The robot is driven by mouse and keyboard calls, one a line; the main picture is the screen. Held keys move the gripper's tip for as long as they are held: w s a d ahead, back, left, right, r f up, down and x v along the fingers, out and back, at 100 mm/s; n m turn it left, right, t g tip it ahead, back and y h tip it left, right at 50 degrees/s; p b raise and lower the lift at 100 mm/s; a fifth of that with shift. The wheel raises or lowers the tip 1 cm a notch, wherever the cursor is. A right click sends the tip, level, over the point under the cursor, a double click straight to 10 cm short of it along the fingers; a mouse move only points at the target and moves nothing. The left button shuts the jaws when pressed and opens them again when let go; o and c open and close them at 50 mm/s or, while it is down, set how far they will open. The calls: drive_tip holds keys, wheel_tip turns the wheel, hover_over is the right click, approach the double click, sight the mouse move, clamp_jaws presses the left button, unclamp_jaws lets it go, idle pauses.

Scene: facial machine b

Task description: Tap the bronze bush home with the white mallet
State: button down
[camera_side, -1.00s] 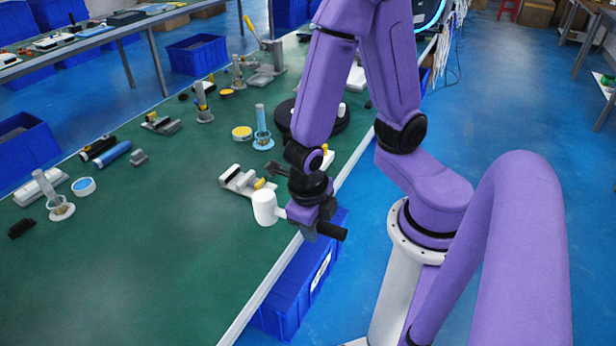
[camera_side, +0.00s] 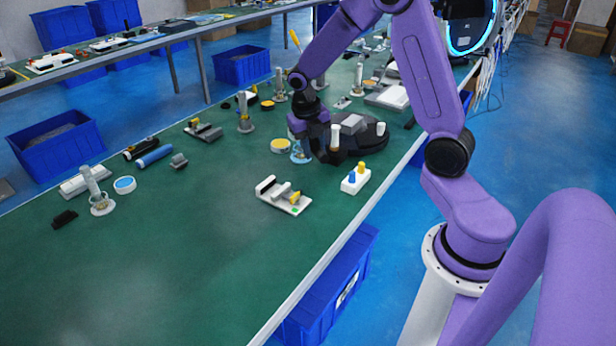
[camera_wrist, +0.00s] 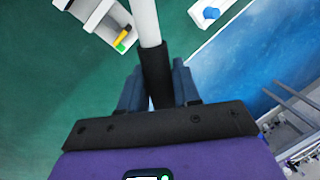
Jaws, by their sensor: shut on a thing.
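My gripper (camera_wrist: 158,92) is shut on the black grip of the mallet (camera_wrist: 149,25), whose white shaft runs out of the top of the wrist view. Its head is outside that view. In the side view my gripper (camera_side: 325,142) is over the table near the round black base; a white upright cylinder (camera_side: 335,137) beside it seems to be the mallet's head. A white fixture (camera_side: 268,184) stands nearer the camera with a yellow-orange piece (camera_side: 295,197) on it; it also shows in the wrist view (camera_wrist: 90,14). I cannot tell whether this piece is the bronze bush.
A white block (camera_side: 350,187) with blue and yellow pegs stands near the table edge. The round black base (camera_side: 375,137) is just behind my gripper. Small dishes and posts, such as a post (camera_side: 244,118), stand farther left. The green table (camera_side: 180,260) is clear in front.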

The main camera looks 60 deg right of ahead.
drive_tip(key=d+r+m, duration=0.2)
drive_tip(key=d, duration=1.4)
drive_tip(key=shift+s+r+m, duration=0.25)
drive_tip(key=shift+r+m, duration=0.15)
drive_tip(key=shift+a+x, duration=0.25)
drive_tip(key=shift+x, duration=0.95)
drive_tip(key=shift+f, duration=0.1)
drive_tip(key=a+x, duration=0.1)
drive_tip(key=x, duration=0.4)
drive_tip(key=shift+w+d+r, duration=0.1)
drive_tip(key=shift+r, duration=0.9)
drive_tip(key=shift+w+r, duration=0.15)
drive_tip(key=shift+r, duration=0.9)
